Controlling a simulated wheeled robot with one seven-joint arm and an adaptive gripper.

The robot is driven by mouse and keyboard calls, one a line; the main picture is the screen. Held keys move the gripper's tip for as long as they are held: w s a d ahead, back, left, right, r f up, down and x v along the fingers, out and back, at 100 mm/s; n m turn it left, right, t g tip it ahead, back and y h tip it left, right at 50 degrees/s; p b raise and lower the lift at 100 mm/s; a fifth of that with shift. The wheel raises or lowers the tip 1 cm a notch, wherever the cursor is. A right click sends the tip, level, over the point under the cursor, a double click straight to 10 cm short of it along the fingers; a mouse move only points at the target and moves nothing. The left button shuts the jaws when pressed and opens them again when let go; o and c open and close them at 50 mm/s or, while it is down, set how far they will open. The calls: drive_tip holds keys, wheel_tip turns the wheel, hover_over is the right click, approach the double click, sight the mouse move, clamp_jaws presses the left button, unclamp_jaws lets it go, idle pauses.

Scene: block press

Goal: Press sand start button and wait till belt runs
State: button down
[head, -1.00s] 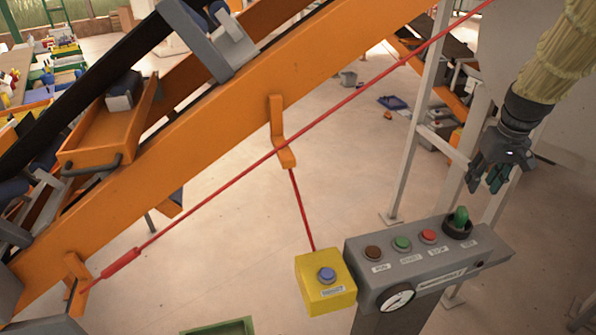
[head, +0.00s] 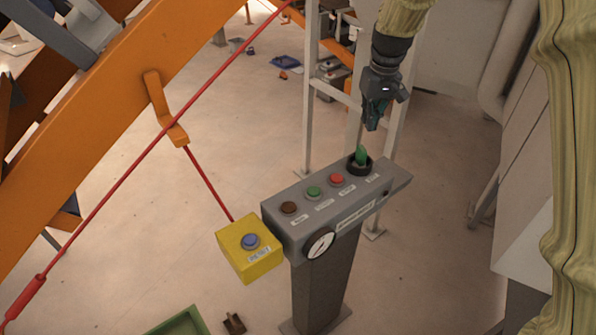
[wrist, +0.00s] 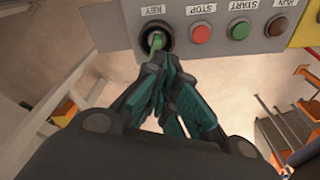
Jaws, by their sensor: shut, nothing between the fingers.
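A grey control panel (head: 352,205) stands on a pedestal in the head view. Its top carries a brown button (head: 289,208), a green start button (head: 314,192), a red stop button (head: 337,179) and a green key (head: 361,156) in a dark round socket. In the wrist view the labels appear upside down, with the start button (wrist: 239,29) right of the stop button (wrist: 201,32). My gripper (head: 371,124) is shut and empty, above and slightly behind the key switch in the head view. In the wrist view its fingertips (wrist: 163,62) overlap the lower edge of the key socket.
A yellow box (head: 249,255) with a blue button is fixed to the panel's left side. A red pull cord (head: 130,182) runs along the orange conveyor frame (head: 85,140). White posts (head: 311,100) stand behind the panel. The floor around the pedestal is mostly clear.

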drive_tip(key=s+a+f+m+g+b, duration=0.1)
drive_tip(key=s+a+f+m+b, duration=0.15)
drive_tip(key=a, duration=0.35)
drive_tip(key=r+m+b, duration=0.2)
drive_tip(key=m+b, duration=0.1)
drive_tip(key=m, duration=0.3)
hover_over(317, 188)
drive_tip(key=shift+s+a+f, duration=0.1)
drive_tip(key=shift+s+f, duration=0.05)
drive_tip(key=f+p, duration=0.2)
drive_tip(key=f, duration=0.5)
drive_tip(key=f+p, duration=0.3)
drive_tip(key=f, duration=0.4)
drive_tip(key=shift+w, duration=0.2)
